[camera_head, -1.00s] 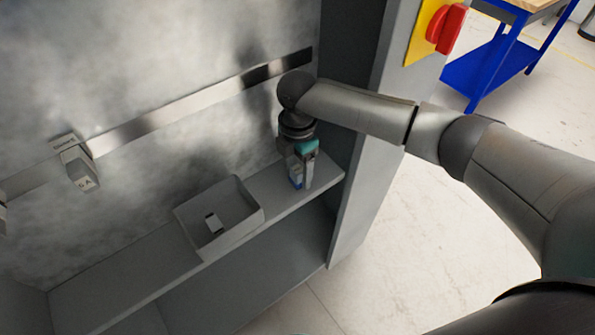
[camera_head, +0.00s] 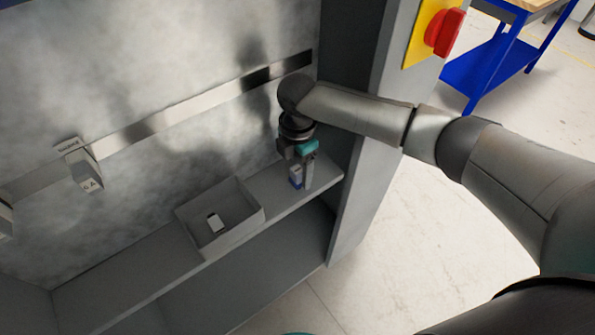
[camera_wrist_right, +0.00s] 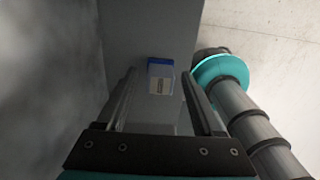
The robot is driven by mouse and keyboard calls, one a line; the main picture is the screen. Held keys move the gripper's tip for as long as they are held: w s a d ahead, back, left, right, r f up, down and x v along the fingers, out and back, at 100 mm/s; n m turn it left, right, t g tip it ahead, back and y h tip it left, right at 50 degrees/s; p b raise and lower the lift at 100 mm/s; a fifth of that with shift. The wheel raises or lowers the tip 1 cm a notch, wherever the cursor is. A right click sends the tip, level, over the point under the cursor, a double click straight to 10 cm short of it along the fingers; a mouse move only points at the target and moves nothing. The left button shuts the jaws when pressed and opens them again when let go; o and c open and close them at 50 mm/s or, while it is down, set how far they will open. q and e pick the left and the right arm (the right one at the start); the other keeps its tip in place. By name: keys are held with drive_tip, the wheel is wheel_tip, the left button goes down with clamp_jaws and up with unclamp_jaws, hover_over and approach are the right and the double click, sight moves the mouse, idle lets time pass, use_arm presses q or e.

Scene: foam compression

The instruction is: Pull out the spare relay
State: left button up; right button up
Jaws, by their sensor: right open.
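A pale block with a blue top and a label (camera_wrist_right: 162,84) stands upright at the right end of the grey shelf, and it also shows in the head view (camera_head: 295,177). I take it for the spare relay, but its label is too small to read. My right gripper (camera_head: 301,180) points down over this end of the shelf. Its fingers are open, one on each side of the block in the right wrist view (camera_wrist_right: 158,78). I cannot tell whether they touch it. My left gripper is not in view.
A labelled module (camera_head: 80,165) sits on the metal rail (camera_head: 160,121). A cabinet side wall (camera_head: 366,150) rises close to the right arm, with a red switch (camera_head: 443,32).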

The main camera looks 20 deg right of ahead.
sight(298, 169)
idle(0.3)
clamp_jaws()
idle(0.4)
drive_tip(key=shift+r, duration=0.2)
idle(0.9)
drive_tip(key=shift+r+p, duration=2.8)
drive_tip(key=shift+p, duration=0.55)
